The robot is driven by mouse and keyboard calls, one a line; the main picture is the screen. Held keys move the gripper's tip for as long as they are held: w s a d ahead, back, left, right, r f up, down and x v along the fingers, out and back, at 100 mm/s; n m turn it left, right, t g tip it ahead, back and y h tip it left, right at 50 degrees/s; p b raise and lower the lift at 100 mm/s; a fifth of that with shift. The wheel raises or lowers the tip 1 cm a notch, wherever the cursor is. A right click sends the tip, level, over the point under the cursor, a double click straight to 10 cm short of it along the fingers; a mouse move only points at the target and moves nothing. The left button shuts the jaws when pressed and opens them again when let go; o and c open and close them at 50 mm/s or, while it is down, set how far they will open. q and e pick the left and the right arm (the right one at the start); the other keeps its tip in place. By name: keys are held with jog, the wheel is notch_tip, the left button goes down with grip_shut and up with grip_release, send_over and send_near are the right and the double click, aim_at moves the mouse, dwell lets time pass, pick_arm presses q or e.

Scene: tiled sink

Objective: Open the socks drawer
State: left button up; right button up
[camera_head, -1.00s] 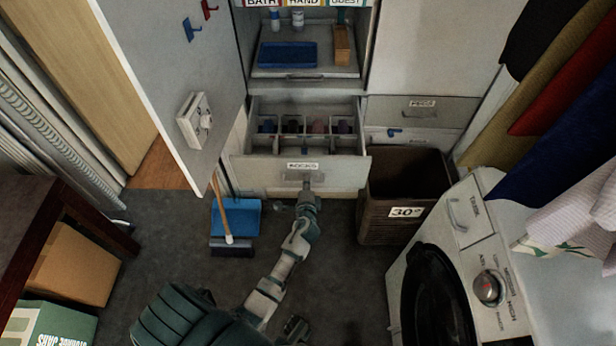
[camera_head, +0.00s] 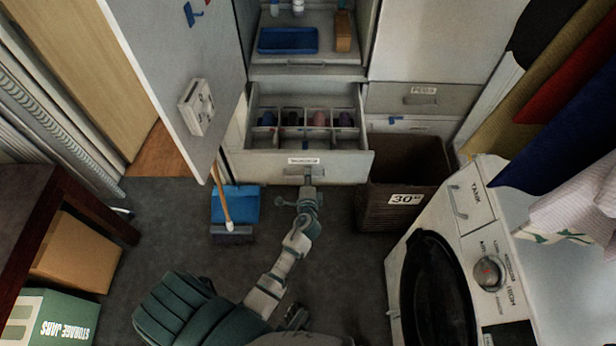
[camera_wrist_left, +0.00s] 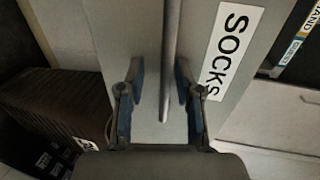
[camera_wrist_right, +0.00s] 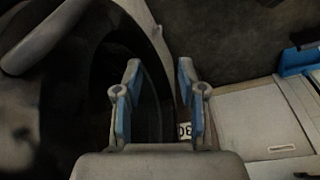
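The socks drawer (camera_head: 262,165) is pulled out of the cabinet, with its divided inside and several rolled socks (camera_head: 319,118) showing. Its bar handle (camera_wrist_left: 170,60) runs between the fingers of my left gripper (camera_wrist_left: 158,78), beside the SOCKS label (camera_wrist_left: 232,45). The left fingers are apart, with the bar nearer the right finger and a gap on the left. In the head view my left gripper (camera_head: 307,188) is at the drawer's front. My right gripper (camera_wrist_right: 158,85) is open and empty, with the dark round washer door behind it.
A brown basket (camera_head: 385,212) marked 30° stands right of the drawer. The washing machine (camera_head: 490,225) is at the right. An open cabinet door (camera_head: 165,60) is at the left, near a blue dustpan (camera_head: 240,203) and broom. Dark floor lies in front.

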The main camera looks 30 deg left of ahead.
pick_arm(q)
jog(key=shift+r, duration=0.15)
pick_arm(e)
jog(key=shift+r, duration=0.15)
pick_arm(q)
jog(key=shift+s+d, duration=0.1)
jog(key=shift+s, duration=0.1)
jog(key=v, duration=1.1)
jog(key=shift+s+d, duration=0.2)
jog(key=s+d+f+n+g+h+p, duration=0.2)
jog(key=s+f+g, duration=0.15)
jog(key=f, duration=0.45)
jog(key=s+d+f+n+g+h+p, duration=0.1)
jog(key=s+f+n+g+h+p, duration=0.1)
jog(key=s+f, duration=0.5)
jog(key=s+d+f+n+g+h+p, duration=0.2)
jog(key=s+f+n+g+h, duration=0.2)
jog(key=s+f, duration=1)
jog(key=s+n+g, duration=0.1)
jog(key=s+g, duration=0.1)
jog(key=s, duration=0.2)
jog(key=shift+f+p, duration=0.2)
jog(key=shift+p, duration=0.15)
pick_arm(e)
jog(key=s+f, duration=0.4)
jog(key=f, duration=1.3)
jog(key=shift+d+f+g, duration=0.15)
jog(key=shift+d+g, duration=0.05)
jog(key=shift+g, duration=0.1)
